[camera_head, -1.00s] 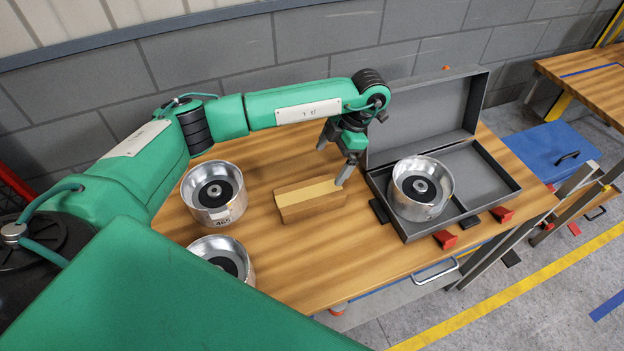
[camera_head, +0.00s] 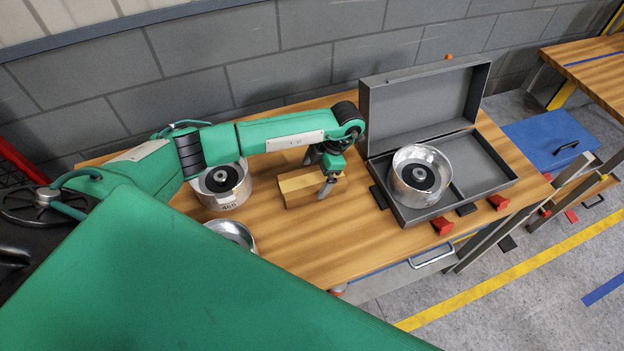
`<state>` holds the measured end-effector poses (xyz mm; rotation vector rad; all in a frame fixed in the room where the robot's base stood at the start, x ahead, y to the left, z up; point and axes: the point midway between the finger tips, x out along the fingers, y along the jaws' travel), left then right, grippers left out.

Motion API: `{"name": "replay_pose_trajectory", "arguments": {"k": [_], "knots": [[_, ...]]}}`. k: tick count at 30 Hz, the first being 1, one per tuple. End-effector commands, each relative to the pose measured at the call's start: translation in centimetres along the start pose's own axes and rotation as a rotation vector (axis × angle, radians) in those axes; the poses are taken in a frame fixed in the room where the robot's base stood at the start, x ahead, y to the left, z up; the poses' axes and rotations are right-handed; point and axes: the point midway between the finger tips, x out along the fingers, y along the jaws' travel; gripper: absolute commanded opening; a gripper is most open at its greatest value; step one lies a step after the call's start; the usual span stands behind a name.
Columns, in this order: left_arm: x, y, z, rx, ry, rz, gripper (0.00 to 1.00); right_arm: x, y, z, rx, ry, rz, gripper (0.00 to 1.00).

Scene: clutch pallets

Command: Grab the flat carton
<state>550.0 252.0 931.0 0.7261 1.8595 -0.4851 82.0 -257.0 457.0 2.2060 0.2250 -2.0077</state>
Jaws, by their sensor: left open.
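The flat carton (camera_head: 298,188), a small brown box with a paler yellowish top, lies on the wooden table (camera_head: 365,238). My left gripper (camera_head: 322,178) is open at the carton's right end, with one finger reaching down by its front right corner. The gripper hides part of the carton's right and far side, and I cannot tell whether the fingers touch it. My right gripper is not in view.
An open grey case (camera_head: 478,194) stands to the right, with a metal clutch drum (camera_head: 419,177) in its left compartment. Two more drums, one left (camera_head: 222,186) and one nearer (camera_head: 233,234), stand on the table. A grey block wall is behind.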

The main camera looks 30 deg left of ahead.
Motion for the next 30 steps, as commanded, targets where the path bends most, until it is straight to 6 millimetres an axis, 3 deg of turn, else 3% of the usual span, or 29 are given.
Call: {"name": "replay_pose_trajectory", "arguments": {"k": [1, 6, 14, 21, 30], "knots": [[0.2, 0.0, -0.4, -0.001, 0.004, -0.003, 1.00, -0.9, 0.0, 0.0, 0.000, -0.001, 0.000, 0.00], [2.3, 0.0, -0.2, -0.001, 0.001, -0.001, 1.00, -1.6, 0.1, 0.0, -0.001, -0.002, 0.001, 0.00], [2.7, 0.1, -0.1, 0.000, 0.000, 0.001, 1.00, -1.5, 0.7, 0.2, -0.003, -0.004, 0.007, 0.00], [2.7, 0.1, -0.1, 0.000, 0.000, 0.000, 0.55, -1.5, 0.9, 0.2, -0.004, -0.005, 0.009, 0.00], [2.5, 0.1, -0.1, 0.000, -0.001, 0.001, 0.54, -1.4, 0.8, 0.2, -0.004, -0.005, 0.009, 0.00]]}}
